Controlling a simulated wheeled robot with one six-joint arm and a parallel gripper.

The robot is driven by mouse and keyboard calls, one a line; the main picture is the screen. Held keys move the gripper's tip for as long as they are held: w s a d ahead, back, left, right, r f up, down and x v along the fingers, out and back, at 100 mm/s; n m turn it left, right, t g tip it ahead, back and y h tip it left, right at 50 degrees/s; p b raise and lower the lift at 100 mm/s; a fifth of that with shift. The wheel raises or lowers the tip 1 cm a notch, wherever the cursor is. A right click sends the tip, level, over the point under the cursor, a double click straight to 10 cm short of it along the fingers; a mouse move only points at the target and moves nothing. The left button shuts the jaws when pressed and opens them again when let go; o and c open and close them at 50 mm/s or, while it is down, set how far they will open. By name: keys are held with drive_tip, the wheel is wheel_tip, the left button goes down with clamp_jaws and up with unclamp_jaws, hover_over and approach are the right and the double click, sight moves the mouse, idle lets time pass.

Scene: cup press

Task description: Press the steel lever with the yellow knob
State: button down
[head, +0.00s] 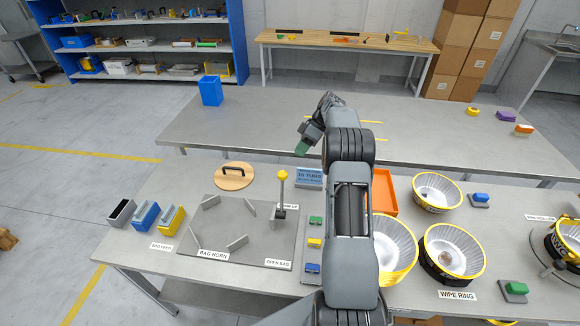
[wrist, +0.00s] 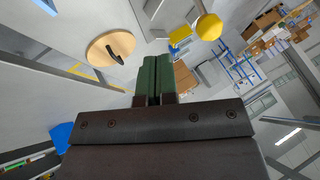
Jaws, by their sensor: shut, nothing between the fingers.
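The steel lever (head: 281,194) stands upright on the grey board on the near table, with a yellow knob (head: 282,174) on top. The yellow knob also shows in the wrist view (wrist: 208,27), at the upper right beyond the fingers. My gripper (head: 301,149) is above and to the right of the knob in the head view, apart from it. In the wrist view my gripper's green fingers (wrist: 156,76) are closed together with nothing between them. The lower part of the lever is partly hidden in the wrist view.
A round wooden lid with a black handle (head: 234,176) lies left of the lever. A blue sign (head: 309,178) stands just right of it. Green, yellow and blue buttons line the board's right side. Steel bowls (head: 437,190) and an orange tray (head: 384,200) are right of my arm.

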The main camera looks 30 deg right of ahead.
sight(282, 175)
drive_tip(key=s+a+f+p, duration=0.2)
drive_tip(key=s+a+f, duration=0.1)
drive_tip(key=a, duration=0.3)
idle(0.3)
drive_tip(key=shift+d, duration=0.1)
